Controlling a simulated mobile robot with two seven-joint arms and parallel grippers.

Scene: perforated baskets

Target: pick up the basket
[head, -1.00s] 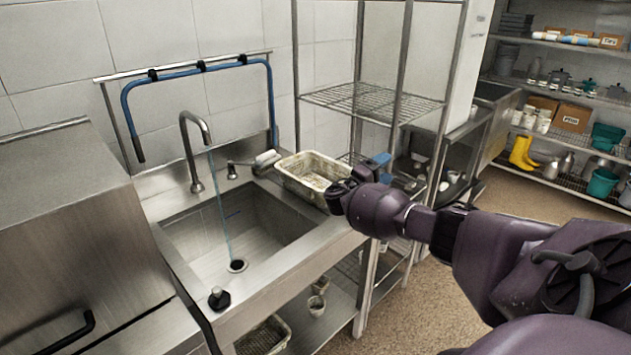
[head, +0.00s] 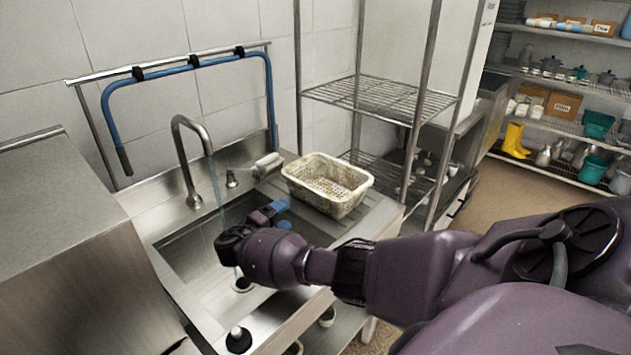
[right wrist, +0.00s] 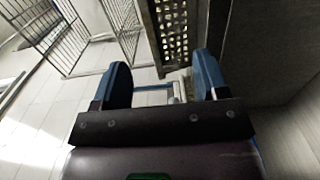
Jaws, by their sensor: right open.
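A dirty cream perforated basket (head: 355,197) stands upright and empty on the drainboard to the right of the sink in the head view. Part of its perforated side (right wrist: 172,28) shows at the top of the right wrist view. My right gripper (head: 283,213) is over the sink basin, left of the basket and apart from it. Its blue fingers are spread with nothing between them; they also show in the right wrist view (right wrist: 162,85). My left gripper is not in view.
The sink (head: 185,250) has a tall curved faucet (head: 186,150) with water running. A brush-like item (head: 268,164) lies behind the basket. A wire rack (head: 385,100) stands close to its right. A steel box-like unit (head: 70,240) is at the left.

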